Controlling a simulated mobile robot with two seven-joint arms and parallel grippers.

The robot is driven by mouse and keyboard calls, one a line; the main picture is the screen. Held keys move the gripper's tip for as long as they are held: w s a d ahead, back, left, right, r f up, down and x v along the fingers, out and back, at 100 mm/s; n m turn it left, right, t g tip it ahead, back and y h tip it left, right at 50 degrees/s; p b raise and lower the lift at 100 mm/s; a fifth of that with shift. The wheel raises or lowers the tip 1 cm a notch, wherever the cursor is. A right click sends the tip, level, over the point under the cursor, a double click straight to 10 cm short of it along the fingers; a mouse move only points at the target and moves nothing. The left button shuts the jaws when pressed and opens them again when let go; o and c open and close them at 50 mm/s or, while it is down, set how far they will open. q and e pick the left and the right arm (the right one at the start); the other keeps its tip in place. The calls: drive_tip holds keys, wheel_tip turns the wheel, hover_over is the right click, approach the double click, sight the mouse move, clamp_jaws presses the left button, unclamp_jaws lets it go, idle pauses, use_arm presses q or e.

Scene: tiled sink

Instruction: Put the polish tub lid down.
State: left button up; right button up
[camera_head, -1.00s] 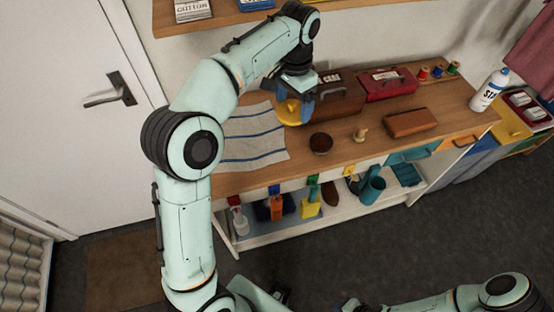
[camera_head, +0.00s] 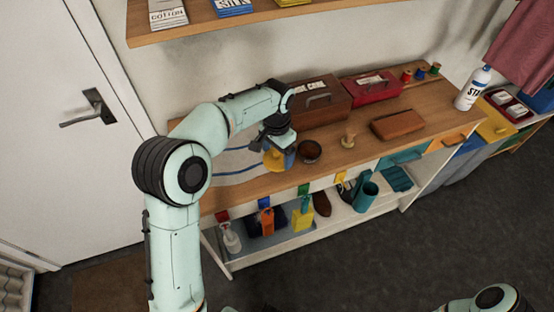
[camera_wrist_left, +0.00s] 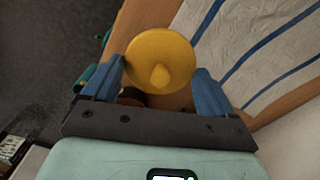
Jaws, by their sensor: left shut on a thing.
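The polish tub lid (camera_head: 273,158) is a yellow disc with a small knob. It is held in my left gripper (camera_head: 279,150), low over the wooden worktop by the striped cloth. The left wrist view shows the lid (camera_wrist_left: 160,52) between the two blue fingers of the left gripper (camera_wrist_left: 160,85), its knob facing the camera. Whether the lid touches the worktop is hard to tell. A round dark-brown open tub (camera_head: 309,152), likely the polish tub, stands just right of the gripper. My right gripper is out of view.
The white cloth with blue stripes (camera_head: 230,168) lies left of the lid. A white bottle (camera_head: 472,90) stands far right.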

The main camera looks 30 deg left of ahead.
sight(277, 155)
use_arm(q)
drive_tip(key=shift+f, duration=1.7)
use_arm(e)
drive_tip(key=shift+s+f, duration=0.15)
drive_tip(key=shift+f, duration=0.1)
use_arm(q)
drive_tip(key=shift+f, duration=0.1)
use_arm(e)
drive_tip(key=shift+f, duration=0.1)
use_arm(q)
drive_tip(key=shift+f, duration=0.15)
drive_tip(key=o, duration=0.8)
wheel_tip(277, 155, up, 13)
drive_tip(key=shift+f+p, duration=0.2)
drive_tip(key=shift+p, duration=0.65)
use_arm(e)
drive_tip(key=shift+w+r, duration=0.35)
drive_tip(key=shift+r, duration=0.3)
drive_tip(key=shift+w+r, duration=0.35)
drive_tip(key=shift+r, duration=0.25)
use_arm(q)
drive_tip(key=shift+f, duration=0.1)
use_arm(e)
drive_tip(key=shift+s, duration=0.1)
